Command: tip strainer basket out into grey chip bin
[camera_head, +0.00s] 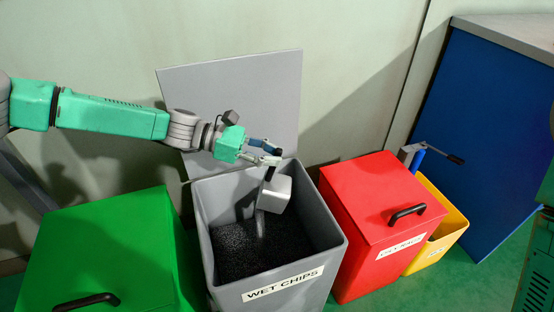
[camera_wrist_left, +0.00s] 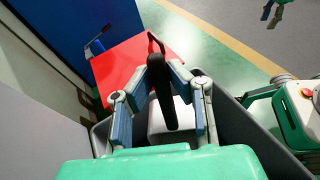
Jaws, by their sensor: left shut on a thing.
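My left gripper (camera_head: 265,152) is over the open grey chip bin (camera_head: 330,255), labelled WET CHIPS. It is shut on the strainer basket's black handle, which shows between the fingers in the left wrist view (camera_wrist_left: 162,92). The pale grey basket (camera_head: 277,192) hangs tilted inside the bin mouth, above dark chips. It also shows behind the handle in the left wrist view (camera_wrist_left: 170,122). A narrow grey shape runs from the basket down to the chips; I cannot tell whether it is falling chips. The basket's inside is hidden.
The grey bin's lid (camera_head: 235,85) stands open against the wall. A green lidded bin (camera_head: 100,250) is on the left. A red lidded bin (camera_head: 375,200) and a yellow bin (camera_head: 448,225) are close on the right. A blue cabinet (camera_head: 485,130) stands beyond.

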